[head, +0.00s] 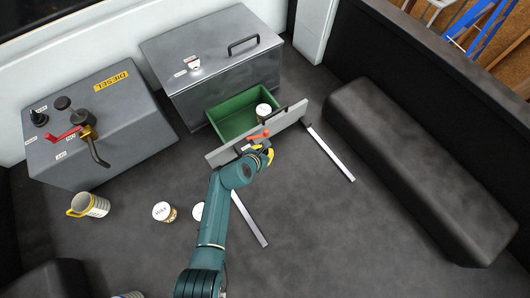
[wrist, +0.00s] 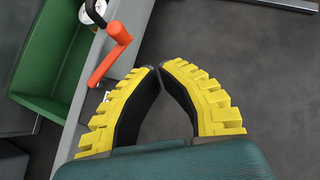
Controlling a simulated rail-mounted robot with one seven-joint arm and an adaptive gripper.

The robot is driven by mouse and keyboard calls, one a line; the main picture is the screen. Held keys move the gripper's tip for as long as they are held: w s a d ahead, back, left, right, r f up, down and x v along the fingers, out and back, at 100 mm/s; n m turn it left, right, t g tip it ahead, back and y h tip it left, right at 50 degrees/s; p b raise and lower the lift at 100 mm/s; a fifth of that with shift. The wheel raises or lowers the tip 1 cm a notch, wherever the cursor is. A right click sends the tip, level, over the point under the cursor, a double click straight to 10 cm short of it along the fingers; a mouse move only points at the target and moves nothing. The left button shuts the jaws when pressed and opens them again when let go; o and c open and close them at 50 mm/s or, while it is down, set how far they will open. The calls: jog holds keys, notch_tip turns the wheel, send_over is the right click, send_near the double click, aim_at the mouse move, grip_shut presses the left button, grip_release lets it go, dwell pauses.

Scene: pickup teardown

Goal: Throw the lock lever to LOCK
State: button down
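An orange lever (head: 258,135) is mounted on the grey drawer front (head: 222,155) of the open green drawer. In the wrist view, the orange lever (wrist: 112,52) has a rounded knob at one end and a bent arm reaching down toward a small white label, which is partly hidden. My gripper (head: 268,152) is just in front of the drawer front, close to the lever. In the wrist view, my gripper (wrist: 151,69) has its yellow-backed fingertips together with nothing between them, to the right of the lever and apart from it. I cannot read the lever's label.
The green drawer (head: 230,121) holds a white-lidded can (head: 263,111). A grey tank (head: 125,125) with a red lever (head: 62,136) stands at left. Metal rails (head: 330,153) and a black bench (head: 415,160) are at right.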

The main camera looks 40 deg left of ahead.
jog(key=s+d+r+p, duration=0.1)
jog(key=s+d+r, duration=0.2)
jog(key=r, duration=0.1)
jog(key=shift+s+d+r, duration=0.2)
jog(key=shift+s+r, duration=0.05)
jog(key=shift+s, duration=0.05)
